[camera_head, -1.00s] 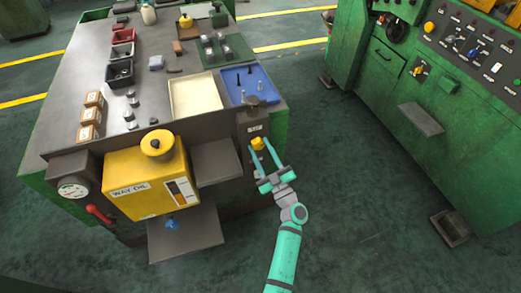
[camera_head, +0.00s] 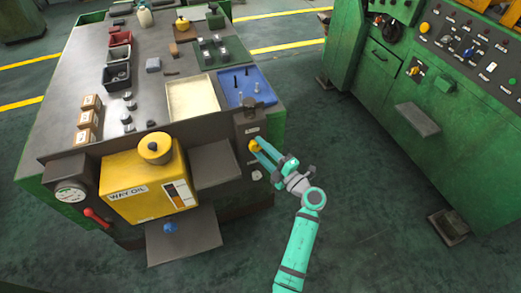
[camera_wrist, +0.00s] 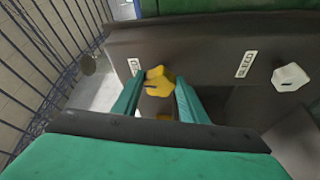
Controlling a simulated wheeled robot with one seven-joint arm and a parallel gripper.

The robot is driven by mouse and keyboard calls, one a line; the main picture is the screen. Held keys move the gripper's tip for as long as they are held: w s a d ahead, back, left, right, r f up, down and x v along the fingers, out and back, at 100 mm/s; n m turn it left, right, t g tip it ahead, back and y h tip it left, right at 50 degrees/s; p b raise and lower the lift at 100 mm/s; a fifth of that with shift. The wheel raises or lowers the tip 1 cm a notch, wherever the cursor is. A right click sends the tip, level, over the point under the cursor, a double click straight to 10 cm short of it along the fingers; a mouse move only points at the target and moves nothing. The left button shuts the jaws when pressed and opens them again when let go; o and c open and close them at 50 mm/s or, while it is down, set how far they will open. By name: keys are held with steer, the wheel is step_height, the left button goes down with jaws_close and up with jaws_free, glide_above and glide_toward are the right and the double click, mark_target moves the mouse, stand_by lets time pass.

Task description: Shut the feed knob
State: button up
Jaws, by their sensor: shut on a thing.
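A yellow lobed knob (camera_head: 253,146) sits on the dark front face of the workbench at its right corner. My gripper (camera_head: 260,146) reaches it from the right, with its teal fingers closed around it. In the wrist view the knob (camera_wrist: 159,80) sits between the two fingertips (camera_wrist: 160,98), one on each side. A small label beside this knob is partly hidden by the left finger. A white knob (camera_wrist: 289,77) with a label reading like "BLEED" is to the right in the wrist view; it also shows below the yellow knob in the head view (camera_head: 257,175).
A yellow way-oil box (camera_head: 147,185) with a blue tap juts from the bench front, left of the gripper. A grey shelf (camera_head: 215,164) lies between them. The blue tray (camera_head: 246,86) is above. A green machine (camera_head: 440,110) stands right; the floor between is clear.

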steer(key=shift+r+n+g, duration=0.1)
steer(key=shift+n+g, duration=0.4)
steer(key=shift+n, duration=0.7)
steer(key=shift+h, duration=0.3)
steer(key=shift+c, duration=0.2)
steer(key=shift+o, duration=0.2)
steer(key=o, duration=1)
steer(key=v, duration=1.1)
